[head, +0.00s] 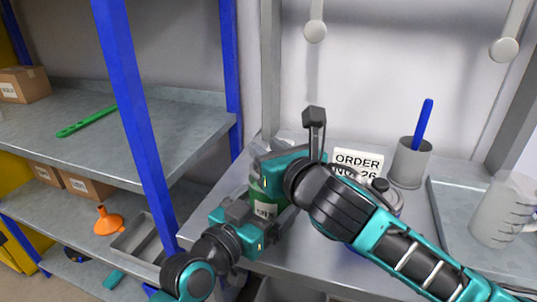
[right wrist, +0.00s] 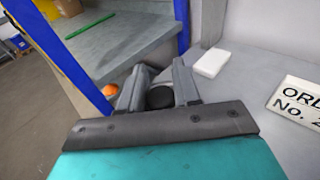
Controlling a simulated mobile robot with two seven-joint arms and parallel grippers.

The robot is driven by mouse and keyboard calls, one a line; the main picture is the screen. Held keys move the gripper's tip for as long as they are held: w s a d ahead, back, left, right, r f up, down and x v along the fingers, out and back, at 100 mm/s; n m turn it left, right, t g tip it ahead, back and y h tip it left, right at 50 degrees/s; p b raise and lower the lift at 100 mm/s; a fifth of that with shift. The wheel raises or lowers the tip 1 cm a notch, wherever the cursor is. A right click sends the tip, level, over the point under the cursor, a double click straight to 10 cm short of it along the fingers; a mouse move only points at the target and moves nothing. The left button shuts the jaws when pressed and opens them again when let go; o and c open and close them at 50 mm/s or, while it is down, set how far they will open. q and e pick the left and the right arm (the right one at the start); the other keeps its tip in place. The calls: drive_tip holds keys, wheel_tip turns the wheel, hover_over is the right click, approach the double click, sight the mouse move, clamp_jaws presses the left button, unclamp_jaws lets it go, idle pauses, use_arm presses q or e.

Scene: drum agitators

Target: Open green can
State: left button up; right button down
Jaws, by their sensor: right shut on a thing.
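The green can (head: 264,190) with a white label stands near the front left of the grey worktop, partly hidden by my grippers. Its black lid (right wrist: 160,97) shows between the fingers of my right gripper in the right wrist view. My right gripper (head: 276,163) reaches over the can's top from the right and is shut on the lid; it also shows in the right wrist view (right wrist: 160,88). My left gripper (head: 245,218) is low at the can's left front, close against its side. Its fingertips are too hidden to tell whether they grip the can.
An order sign (head: 357,161) stands behind my right arm. A grey cup (head: 408,163) with a blue-handled tool, a tray (head: 442,215) and a clear jug (head: 503,211) are to the right. A blue post (head: 135,110) and shelves bound the left.

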drive_tip(key=shift+r, duration=0.3)
drive_tip(key=shift+r, duration=0.1)
drive_tip(key=shift+r, duration=1.9)
use_arm(q)
drive_tip(key=o, duration=1.2)
drive_tip(key=shift+c, duration=0.2)
